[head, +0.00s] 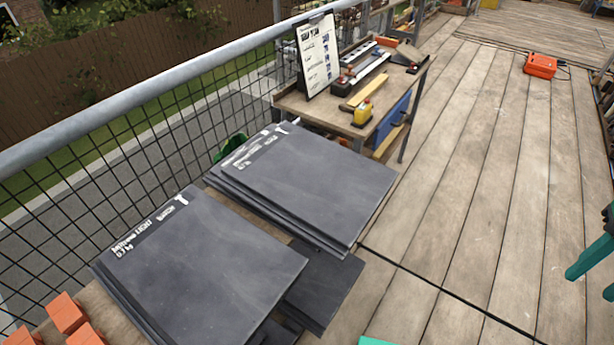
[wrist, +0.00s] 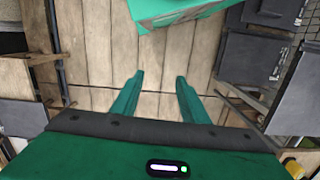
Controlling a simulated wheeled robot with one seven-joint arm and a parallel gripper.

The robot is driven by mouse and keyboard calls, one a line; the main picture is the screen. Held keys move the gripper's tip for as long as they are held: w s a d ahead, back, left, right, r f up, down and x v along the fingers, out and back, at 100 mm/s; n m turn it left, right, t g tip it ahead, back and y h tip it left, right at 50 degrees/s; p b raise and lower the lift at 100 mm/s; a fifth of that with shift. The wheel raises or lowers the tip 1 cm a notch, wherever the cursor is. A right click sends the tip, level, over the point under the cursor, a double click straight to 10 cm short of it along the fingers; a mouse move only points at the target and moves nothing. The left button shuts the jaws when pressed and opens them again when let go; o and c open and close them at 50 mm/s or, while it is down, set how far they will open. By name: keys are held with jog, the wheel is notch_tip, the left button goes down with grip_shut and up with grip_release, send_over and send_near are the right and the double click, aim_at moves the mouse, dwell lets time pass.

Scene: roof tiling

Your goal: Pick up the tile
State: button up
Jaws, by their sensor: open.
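Dark grey slate-like tiles lie in two stacks in the head view. The front stack (head: 205,260) is at lower left, and the rear stack (head: 315,185) is just behind it and to the right. Their top tiles carry white printed lettering along the far left edge. My gripper shows only in part at the right edge of the head view (head: 590,262), well to the right of both stacks. In the wrist view my gripper (wrist: 160,77) has its two green fingers apart, with only wooden planks between them. Dark tiles (wrist: 296,92) also show at the right of the wrist view.
Darker slabs (head: 322,290) lie low beside the stacks. Orange blocks (head: 66,313) sit at lower left. A workbench (head: 335,115) with tools and a notice board (head: 317,55) stands behind. A mesh railing (head: 120,160) runs along the left. The plank deck (head: 480,190) is mostly clear.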

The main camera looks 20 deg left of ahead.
jog(key=w+a+f+n+g+y, duration=0.1)
jog(key=w+a+f+n+y, duration=0.15)
jog(key=w+a+f, duration=0.45)
jog(key=t+y, duration=0.4)
jog(key=y, duration=1.1)
send_near(375, 197)
jog(key=shift+n, duration=0.45)
jog(key=a, duration=0.3)
jog(key=w+a, duration=0.1)
jog(key=a, duration=0.2)
jog(key=w+a+f, duration=0.1)
jog(key=a, duration=0.1)
jog(key=shift+a, duration=0.4)
jog(key=shift+w+a, duration=0.15)
jog(key=shift+a, duration=0.45)
grip_shut()
